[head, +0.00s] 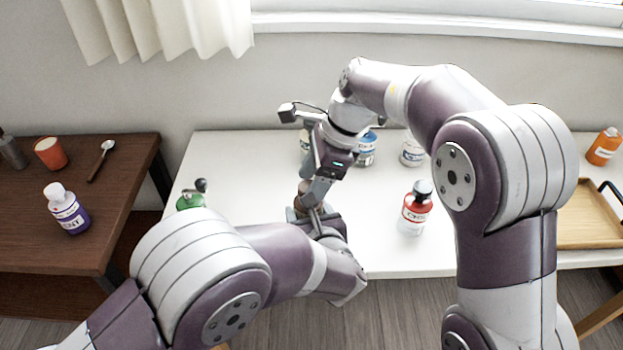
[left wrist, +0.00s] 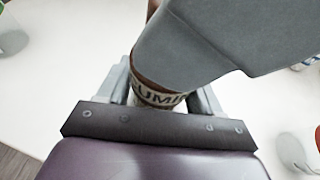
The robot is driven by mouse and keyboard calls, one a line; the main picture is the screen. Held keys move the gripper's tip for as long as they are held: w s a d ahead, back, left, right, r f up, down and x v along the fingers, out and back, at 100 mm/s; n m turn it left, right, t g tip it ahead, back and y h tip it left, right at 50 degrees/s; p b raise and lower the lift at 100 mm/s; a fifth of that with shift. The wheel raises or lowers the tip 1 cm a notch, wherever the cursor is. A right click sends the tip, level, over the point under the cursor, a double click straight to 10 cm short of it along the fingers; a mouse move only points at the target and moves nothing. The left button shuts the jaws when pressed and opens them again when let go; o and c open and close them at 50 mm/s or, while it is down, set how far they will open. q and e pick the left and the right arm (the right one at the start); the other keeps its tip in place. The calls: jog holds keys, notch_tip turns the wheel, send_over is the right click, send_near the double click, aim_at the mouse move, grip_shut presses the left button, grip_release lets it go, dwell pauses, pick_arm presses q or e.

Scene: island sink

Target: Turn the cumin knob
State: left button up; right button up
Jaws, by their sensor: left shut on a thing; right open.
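The cumin jar (head: 304,201), brownish with a pale label, is mostly hidden between my two grippers in the head view. In the left wrist view the jar (left wrist: 160,97) shows part of its label, with "UMIN" readable. My left gripper (head: 312,214) is shut on the jar's body, with one finger on each side. My right gripper (head: 310,190) is open and comes down from above at the jar's upper part. Its grey body (left wrist: 225,40) covers the jar's top in the left wrist view, so the knob is hidden. I cannot tell whether its fingers touch the knob.
A red-labelled jar (head: 415,210) stands to the right on the white table (head: 380,255). A green jar (head: 190,200) is to the left. Blue-labelled (head: 366,150) and white (head: 412,152) jars stand behind. A wooden tray (head: 585,225) lies at the right.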

jog(key=c, duration=1.1)
jog(key=m+t, duration=0.1)
jog(key=m, duration=0.1)
jog(key=m+t, duration=0.1)
jog(key=m, duration=0.2)
jog(key=shift+s+m, duration=0.2)
jog(key=shift+m, duration=0.1)
jog(key=o, duration=1.1)
jog(key=v, duration=1.2)
jog(key=shift+a, duration=0.15)
